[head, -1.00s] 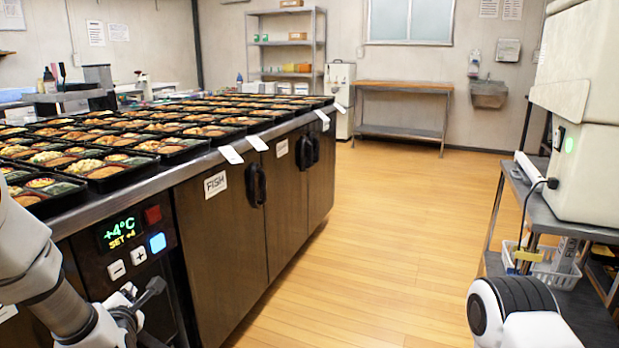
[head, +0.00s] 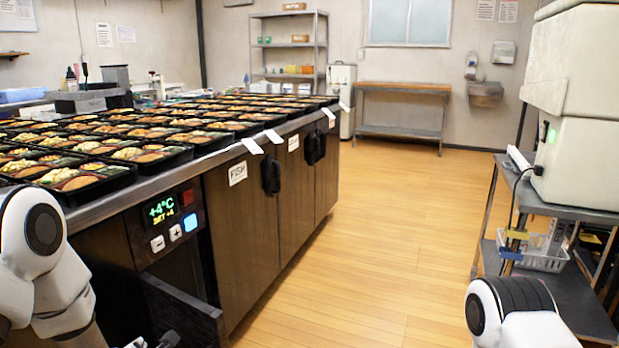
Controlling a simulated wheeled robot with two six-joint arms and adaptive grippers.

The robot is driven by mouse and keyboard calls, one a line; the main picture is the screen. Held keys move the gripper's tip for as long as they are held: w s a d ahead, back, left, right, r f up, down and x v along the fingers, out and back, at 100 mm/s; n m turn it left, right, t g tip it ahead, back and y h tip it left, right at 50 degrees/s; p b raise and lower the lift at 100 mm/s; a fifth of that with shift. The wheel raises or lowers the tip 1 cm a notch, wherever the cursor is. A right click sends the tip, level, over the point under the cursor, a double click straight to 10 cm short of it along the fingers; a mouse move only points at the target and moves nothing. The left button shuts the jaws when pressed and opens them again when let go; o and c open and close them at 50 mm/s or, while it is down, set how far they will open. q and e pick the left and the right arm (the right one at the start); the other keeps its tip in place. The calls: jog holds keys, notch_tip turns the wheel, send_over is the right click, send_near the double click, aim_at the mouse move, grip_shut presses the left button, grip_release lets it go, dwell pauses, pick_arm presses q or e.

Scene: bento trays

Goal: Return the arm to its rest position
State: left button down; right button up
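My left arm (head: 48,265) comes in at the lower left, bent, in front of the counter. Only a small part of its gripper (head: 155,341) shows at the bottom edge, so its fingers cannot be made out. A dark panel (head: 182,312) under the temperature display (head: 160,211) stands out from the counter front, close to that gripper. My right arm (head: 520,312) shows only as a white and black link at the lower right. Its gripper is out of view.
A long counter (head: 225,154) full of bento trays (head: 85,178) runs along the left, with black-handled doors below. A grey cart (head: 508,198) with a cream machine (head: 585,160) stands at the right. The wooden floor (head: 390,230) between is clear.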

pick_arm(q)
jog(key=s+d+f+m+g+h, duration=0.25)
jog(key=s+f+m, duration=0.25)
jog(key=s+f, duration=0.45)
jog(key=s+d+f+m+g+h, duration=0.1)
jog(key=s+d+f+m+g, duration=0.35)
jog(key=s+f, duration=0.5)
jog(key=s+d+f+m+g+h, duration=0.1)
jog(key=s+d+f+m+g, duration=0.15)
jog(key=s+m, duration=0.55)
jog(key=s+d+f+m+g+h, duration=0.1)
jog(key=s+m+g, duration=0.2)
jog(key=s+m, duration=0.5)
notch_tip(320, 180, up, 31)
jog(key=w+m+p, duration=0.1)
jog(key=w+p, duration=0.1)
jog(key=p, duration=2.8)
jog(key=shift+w+m+p, duration=0.3)
jog(key=shift+m+p, duration=0.05)
